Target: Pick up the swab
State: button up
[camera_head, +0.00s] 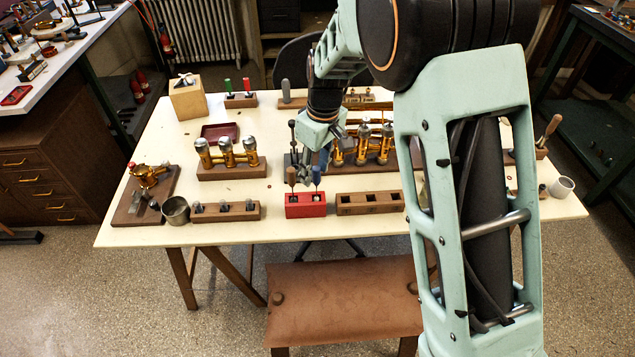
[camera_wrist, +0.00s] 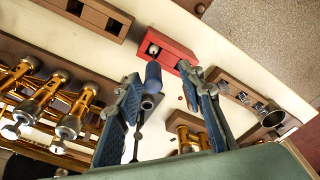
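I cannot tell for sure which slim tool is the swab. My gripper (camera_head: 309,163) points down behind the red block, partly hidden by the arm. In the wrist view my gripper (camera_wrist: 166,93) is open, its blue-padded fingers apart. A blue handle (camera_wrist: 153,75) shows between them, in front of the red block (camera_wrist: 174,42); no contact is visible.
Brass valve pieces (camera_head: 228,152) on a wooden block stand left of my gripper; more brass valves (camera_head: 366,143) stand close on its right. A wooden block with slots (camera_head: 370,203), another with small parts (camera_head: 226,211) and a metal cup (camera_head: 176,210) line the front.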

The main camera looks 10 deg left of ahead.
aim_at(315, 182)
jog(key=shift+w+a+f+p, duration=0.1)
jog(key=shift+w+f, duration=0.1)
jog(key=shift+f, duration=0.8)
jog(key=shift+w+a+f+p, duration=0.1)
jog(key=shift+w+f, duration=0.05)
jog(key=shift+f, duration=0.9)
jog(key=shift+w+f+p, duration=0.1)
jog(key=shift+w+f, duration=0.1)
jog(key=shift+f, duration=0.8)
grip_shut()
